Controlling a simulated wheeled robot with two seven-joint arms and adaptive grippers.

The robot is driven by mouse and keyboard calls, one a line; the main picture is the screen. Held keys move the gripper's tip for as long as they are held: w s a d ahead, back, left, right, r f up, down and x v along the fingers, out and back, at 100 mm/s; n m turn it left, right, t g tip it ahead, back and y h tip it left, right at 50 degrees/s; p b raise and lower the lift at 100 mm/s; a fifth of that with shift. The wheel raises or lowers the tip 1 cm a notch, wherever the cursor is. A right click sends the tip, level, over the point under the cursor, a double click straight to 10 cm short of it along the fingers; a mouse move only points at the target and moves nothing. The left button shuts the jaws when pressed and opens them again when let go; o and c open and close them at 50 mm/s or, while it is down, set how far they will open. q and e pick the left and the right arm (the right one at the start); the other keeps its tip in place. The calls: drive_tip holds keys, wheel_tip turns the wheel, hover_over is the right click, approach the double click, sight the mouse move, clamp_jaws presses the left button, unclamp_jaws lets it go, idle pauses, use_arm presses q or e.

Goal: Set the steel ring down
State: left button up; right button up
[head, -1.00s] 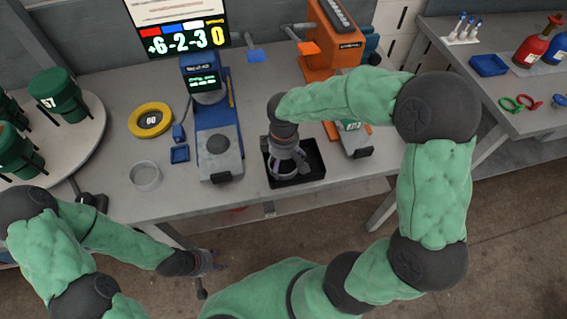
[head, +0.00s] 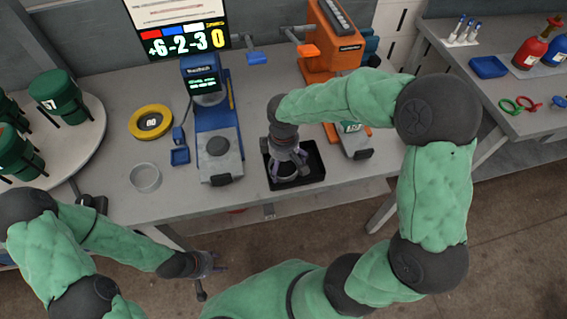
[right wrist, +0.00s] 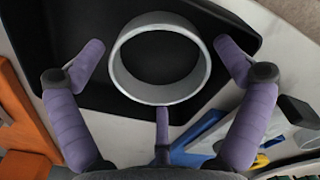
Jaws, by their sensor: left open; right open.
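The steel ring (right wrist: 118,68) shows in the right wrist view as a short grey-white open cylinder over the black tray (right wrist: 237,33). In the head view the tray (head: 317,171) lies near the table's front edge, and the ring in it is mostly hidden by my right gripper (head: 288,172). My right gripper (right wrist: 160,75) is open, with purple fingers on both sides of the ring and visible gaps between. The ring appears to rest on the tray floor. My left gripper (head: 216,264) is open and empty, low in front of the table.
A blue machine (head: 219,135) stands left of the tray and an orange one (head: 333,62) behind it. A yellow ring (head: 135,119) and a clear ring-like dish (head: 145,177) lie farther left. A round platform (head: 92,139) holds green containers.

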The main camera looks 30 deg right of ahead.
wheel_tip(320, 180, up, 12)
drive_tip(key=p, duration=0.3)
drive_tip(key=shift+f, duration=0.2)
